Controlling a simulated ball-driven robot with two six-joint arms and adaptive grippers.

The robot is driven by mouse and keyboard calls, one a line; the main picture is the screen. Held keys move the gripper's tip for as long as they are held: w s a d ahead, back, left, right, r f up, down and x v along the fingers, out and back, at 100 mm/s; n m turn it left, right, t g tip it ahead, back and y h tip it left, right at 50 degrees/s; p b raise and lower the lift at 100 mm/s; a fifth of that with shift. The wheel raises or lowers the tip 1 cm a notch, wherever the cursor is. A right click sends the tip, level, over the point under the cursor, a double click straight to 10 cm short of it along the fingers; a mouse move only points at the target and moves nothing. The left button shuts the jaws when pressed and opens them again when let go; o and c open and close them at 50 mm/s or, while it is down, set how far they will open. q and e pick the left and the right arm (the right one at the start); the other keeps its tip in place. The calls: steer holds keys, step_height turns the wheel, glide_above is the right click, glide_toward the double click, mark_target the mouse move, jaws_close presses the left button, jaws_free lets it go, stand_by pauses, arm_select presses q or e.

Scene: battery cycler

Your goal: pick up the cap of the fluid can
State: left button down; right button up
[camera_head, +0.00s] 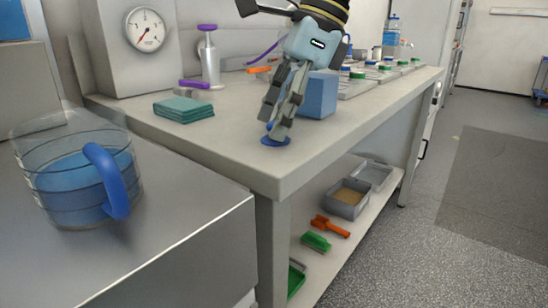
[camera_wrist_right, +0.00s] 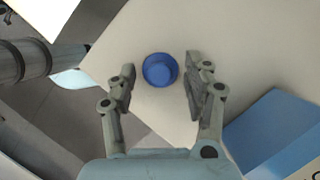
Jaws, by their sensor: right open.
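The cap is a small round blue piece with a wider flat rim (camera_head: 275,142), lying on the pale bench top near its front corner. In the right wrist view the cap (camera_wrist_right: 160,69) sits between my right gripper's two fingertips, with a gap on each side. My right gripper (camera_head: 274,124) is open and points down over the cap, partly hiding it in the head view. A blue box-shaped container (camera_head: 319,96), possibly the fluid can, stands just behind and right of the gripper; it also shows in the right wrist view (camera_wrist_right: 262,128). My left gripper is not seen.
A folded green cloth stack (camera_head: 184,109) and a purple-topped pump bottle (camera_head: 210,57) are further left on the bench. A clear jug (camera_head: 60,187) with blue liquid stands on the nearer metal surface. Trays (camera_head: 345,202) and brushes lie on the lower shelf.

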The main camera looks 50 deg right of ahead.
stand_by(0.3)
steer(key=shift+f, duration=0.1)
steer(key=c, duration=1)
